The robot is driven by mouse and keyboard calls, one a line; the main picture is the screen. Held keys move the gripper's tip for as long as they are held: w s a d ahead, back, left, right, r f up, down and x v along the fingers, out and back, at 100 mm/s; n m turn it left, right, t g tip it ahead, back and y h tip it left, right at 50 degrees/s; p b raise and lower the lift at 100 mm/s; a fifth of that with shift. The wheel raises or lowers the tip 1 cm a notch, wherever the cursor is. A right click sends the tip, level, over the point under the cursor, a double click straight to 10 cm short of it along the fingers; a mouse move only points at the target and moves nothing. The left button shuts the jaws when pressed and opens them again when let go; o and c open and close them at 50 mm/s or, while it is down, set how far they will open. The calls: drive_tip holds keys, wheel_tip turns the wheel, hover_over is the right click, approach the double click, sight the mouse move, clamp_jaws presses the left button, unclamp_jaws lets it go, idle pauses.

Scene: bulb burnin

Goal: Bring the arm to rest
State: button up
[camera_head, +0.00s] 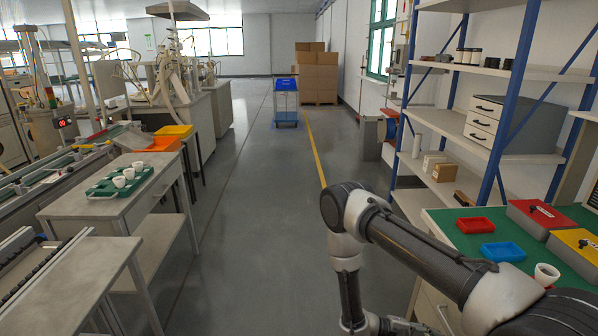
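My arm comes in from the lower right corner and rises to a bent elbow near the picture's middle. From there its forearm hangs down over the grey floor in front of the green-topped bench (464,238). Part of my wrist shows at the bottom edge, left of the bench.
A red tray (474,225), a blue tray (503,252) and a white cup (546,272) sit on the bench. Blue-posted shelves (480,70) stand behind it. At left, a green tray (103,193) holds white cups on a table. The middle aisle is clear up to a blue-topped cart (286,103).

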drive_tip(key=s+a+r+g+y, duration=0.1)
drive_tip(key=a+r+y, duration=0.15)
drive_tip(key=r, duration=0.75)
drive_tip(key=s+a+r+m+g+y, duration=0.15)
drive_tip(key=r+y, duration=0.25)
drive_tip(key=r, duration=0.5)
drive_tip(key=a+r+n+g+y, duration=0.1)
drive_tip(key=r+y, duration=0.3)
drive_tip(key=r, duration=0.6)
drive_tip(key=s+d+r+m+t+y, duration=0.1)
drive_tip(key=s+r+t, duration=0.4)
drive_tip(key=r, duration=0.7)
drive_tip(key=s+r+m+t+y, duration=0.3)
drive_tip(key=s+r+t+y, duration=0.1)
drive_tip(key=r, duration=0.8)
drive_tip(key=shift+s+d+r+t, duration=0.35)
drive_tip(key=shift+s+t, duration=0.3)
drive_tip(key=shift+t, duration=0.3)
drive_tip(key=shift+m, duration=0.25)
